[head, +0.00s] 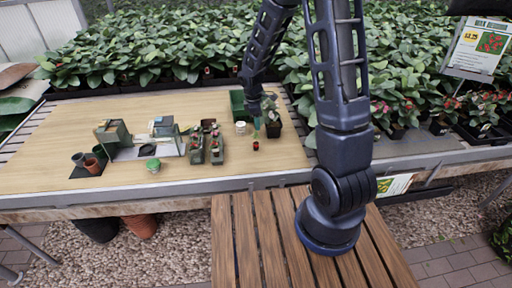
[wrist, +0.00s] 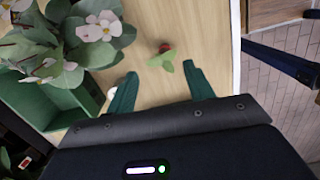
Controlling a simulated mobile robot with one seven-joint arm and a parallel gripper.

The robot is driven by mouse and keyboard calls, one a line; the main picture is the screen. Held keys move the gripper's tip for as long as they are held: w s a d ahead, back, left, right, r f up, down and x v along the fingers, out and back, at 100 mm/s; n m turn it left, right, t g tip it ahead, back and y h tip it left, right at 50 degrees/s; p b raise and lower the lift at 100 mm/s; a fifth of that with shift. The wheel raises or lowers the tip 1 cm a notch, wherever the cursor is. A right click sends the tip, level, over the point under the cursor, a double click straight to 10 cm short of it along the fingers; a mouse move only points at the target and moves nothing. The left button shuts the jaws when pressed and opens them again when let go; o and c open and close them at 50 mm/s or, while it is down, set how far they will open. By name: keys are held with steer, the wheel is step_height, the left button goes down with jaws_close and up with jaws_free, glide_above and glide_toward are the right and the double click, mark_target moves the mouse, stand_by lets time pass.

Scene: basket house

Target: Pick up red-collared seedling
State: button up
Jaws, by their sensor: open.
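The red-collared seedling (wrist: 163,59) shows small green leaves and a red collar in the wrist view, just beyond the fingertips and roughly centred between them. In the head view it is a small red and dark spot (head: 256,146) standing alone on the wooden tabletop (head: 285,155). My gripper (wrist: 160,80) is open, with its two green fingers apart and nothing between them. In the head view my gripper (head: 257,129) hangs above the seedling, with a gap between them. The seedling's lower part is hidden under its leaves in the wrist view.
A dark pot with a plant (head: 273,128) stands close right of my gripper. A green crate (head: 237,104) is behind it and a small white pot (head: 240,128) to its left. Two dark planters (head: 216,155) stand further left. The tabletop in front of the seedling is clear.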

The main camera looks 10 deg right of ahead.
mark_target(256, 143)
steer(key=shift+n, duration=0.5)
steer(key=shift+a+f, duration=0.2)
steer(key=shift+f, duration=6.7)
steer(key=shift+c, duration=0.2)
steer(key=c, duration=1)
